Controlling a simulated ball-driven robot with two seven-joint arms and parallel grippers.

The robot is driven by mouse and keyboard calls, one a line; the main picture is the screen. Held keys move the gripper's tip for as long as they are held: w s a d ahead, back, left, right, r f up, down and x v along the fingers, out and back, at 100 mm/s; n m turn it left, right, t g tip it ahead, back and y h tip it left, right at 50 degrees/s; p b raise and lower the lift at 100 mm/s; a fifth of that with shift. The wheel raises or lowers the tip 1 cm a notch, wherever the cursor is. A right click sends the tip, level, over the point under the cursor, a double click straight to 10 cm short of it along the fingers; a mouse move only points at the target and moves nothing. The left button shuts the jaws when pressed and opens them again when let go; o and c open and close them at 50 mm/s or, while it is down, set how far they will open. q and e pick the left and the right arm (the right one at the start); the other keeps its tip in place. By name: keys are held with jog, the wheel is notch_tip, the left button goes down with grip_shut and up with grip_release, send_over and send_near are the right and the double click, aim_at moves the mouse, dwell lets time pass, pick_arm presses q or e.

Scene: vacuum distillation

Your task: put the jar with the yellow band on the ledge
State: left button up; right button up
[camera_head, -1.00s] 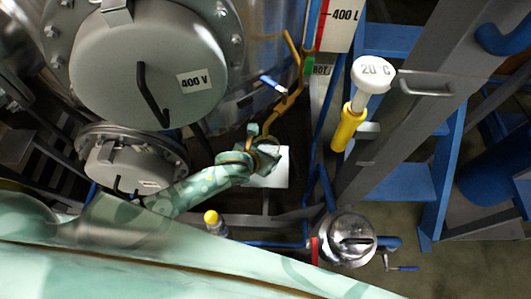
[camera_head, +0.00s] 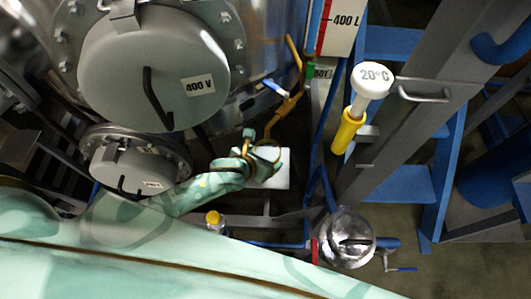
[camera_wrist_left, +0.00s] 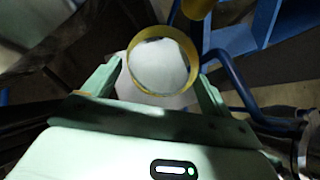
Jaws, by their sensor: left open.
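The jar with the yellow band shows in the left wrist view as a clear round vessel with a yellow ring (camera_wrist_left: 134,85), seen from its end. A white surface shows through it. My left gripper (camera_wrist_left: 160,82) is open, with one finger on each side of the jar; I cannot tell whether they touch it. In the head view my left gripper (camera_head: 263,155) is over the white ledge (camera_head: 274,182), and the jar is mostly hidden there. The jar appears to be on or just above the ledge. My right gripper is not in view.
A large grey tank lid (camera_head: 150,60) and a smaller lid (camera_head: 130,165) stand left. A yellow pipe (camera_head: 290,105) runs close beside the gripper. A white-and-yellow thermometer (camera_head: 350,125), blue pipes and a steel vessel (camera_head: 346,240) are to the right. A small yellow-topped object (camera_head: 213,218) is below.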

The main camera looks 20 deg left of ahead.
pick_arm(q)
jog(key=p+v, duration=0.3)
jog(key=v, duration=0.6)
jog(key=shift+w, duration=0.1)
